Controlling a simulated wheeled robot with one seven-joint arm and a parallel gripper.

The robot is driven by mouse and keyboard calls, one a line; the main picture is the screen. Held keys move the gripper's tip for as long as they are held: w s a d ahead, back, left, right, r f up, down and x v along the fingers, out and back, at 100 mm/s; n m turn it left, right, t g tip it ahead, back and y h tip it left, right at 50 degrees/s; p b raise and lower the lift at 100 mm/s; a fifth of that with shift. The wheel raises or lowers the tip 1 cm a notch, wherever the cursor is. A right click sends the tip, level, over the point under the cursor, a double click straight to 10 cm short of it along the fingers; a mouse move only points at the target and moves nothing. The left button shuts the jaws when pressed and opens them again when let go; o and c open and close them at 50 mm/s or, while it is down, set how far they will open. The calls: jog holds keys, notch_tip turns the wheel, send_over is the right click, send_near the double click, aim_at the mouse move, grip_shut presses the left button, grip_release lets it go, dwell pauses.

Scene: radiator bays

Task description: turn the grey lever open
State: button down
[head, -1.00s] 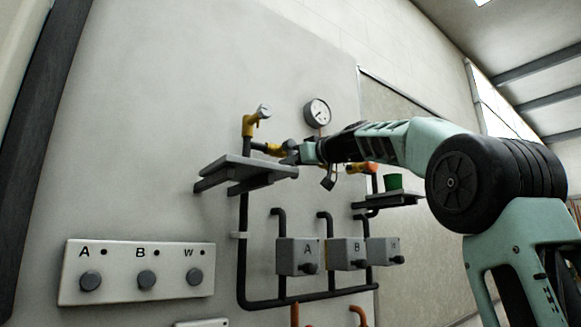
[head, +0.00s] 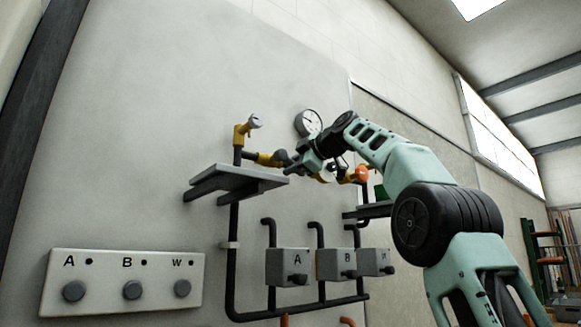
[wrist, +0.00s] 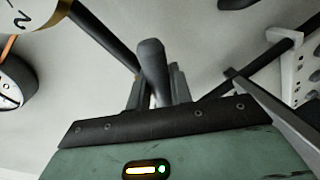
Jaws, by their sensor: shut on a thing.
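The grey lever (wrist: 152,62) shows in the wrist view as a rounded grey bar between the two dark fingers. My gripper (wrist: 158,88) is shut on it. In the head view my gripper (head: 294,166) is at the wall pipework, by the yellow valve body (head: 266,159). The lever's rounded grey end (head: 282,156) shows just left of the fingers there. The fingers and wrist hide part of the lever, so its exact angle is hard to tell.
A round gauge (head: 308,123) is above my gripper. A grey shelf (head: 235,180) juts out below left. Another yellow valve (head: 245,130) stands at upper left. An orange knob (head: 361,174) is right of my wrist. Grey boxes (head: 288,267) and a knob panel (head: 125,280) are lower.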

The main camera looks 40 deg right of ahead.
jog(key=shift+d+r+n+h+p, duration=0.1)
jog(key=shift+r+n+h+p, duration=0.35)
jog(key=shift+n, duration=0.6)
jog(key=shift+d+r+n+h+p, duration=0.1)
jog(key=shift+r+n+h+p, duration=0.15)
jog(key=shift+r+n, duration=0.6)
jog(key=shift+f+n, duration=0.2)
jog(key=shift+n, duration=0.1)
jog(key=c, duration=1.3)
grip_release()
jog(key=shift+s, duration=0.1)
jog(key=s+r+b, duration=0.3)
jog(key=s+b, duration=0.1)
jog(key=s, duration=1.3)
jog(key=shift+d+r, duration=0.15)
jog(key=shift+d, duration=0.15)
